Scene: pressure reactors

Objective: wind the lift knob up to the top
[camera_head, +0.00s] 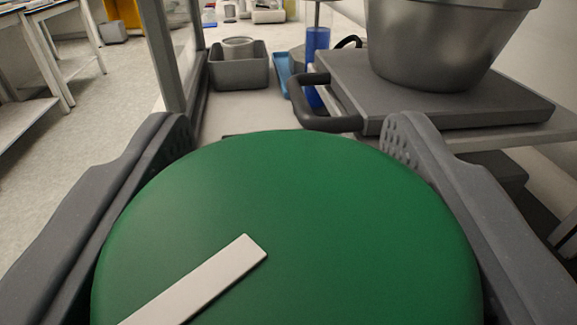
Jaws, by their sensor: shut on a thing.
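A large round green knob (330,215) fills the lower middle of the head view. A pale pointer bar (200,285) lies across its face, running from the lower left up to the right. My gripper (292,145) has one dark grey finger on each side of the knob and is shut on it. The knob's lower edge is cut off by the frame.
Behind the knob, a steel vessel (445,45) stands on a grey platform (455,95) with a dark handle (318,105) at its left. A grey bin (239,73) and a blue cylinder (317,65) stand further back. Open floor (100,110) shows at the left.

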